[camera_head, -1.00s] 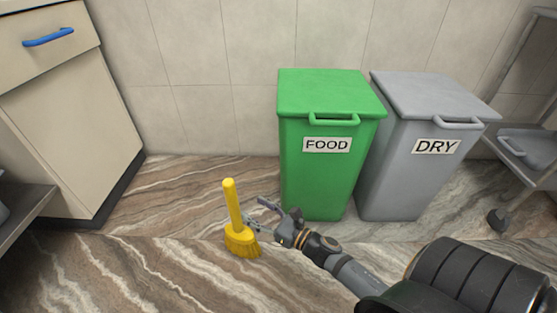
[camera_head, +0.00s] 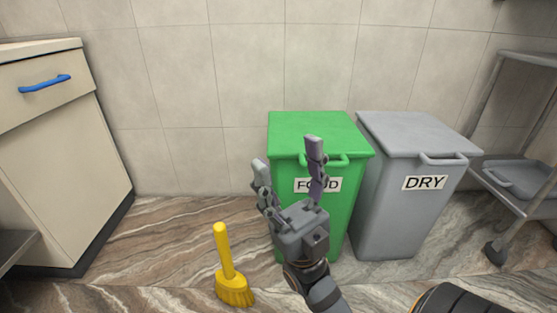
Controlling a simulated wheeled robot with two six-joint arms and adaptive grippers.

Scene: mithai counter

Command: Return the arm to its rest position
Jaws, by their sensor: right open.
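My right gripper (camera_head: 288,168) is raised in front of the green FOOD bin, its two fingers pointing up and spread apart. It is open and empty, and it hides part of the bin's front and label. A yellow brush (camera_head: 224,255) stands upright, bristles down, at the lower middle of the view, to the left of and below the gripper and apart from it. My left gripper is not in view.
The green FOOD bin (camera_head: 346,213) and grey DRY bin (camera_head: 394,222) stand side by side against the tiled wall, lids shut. A cream cabinet (camera_head: 58,165) is at left. A grey wheeled cart (camera_head: 500,190) is at right.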

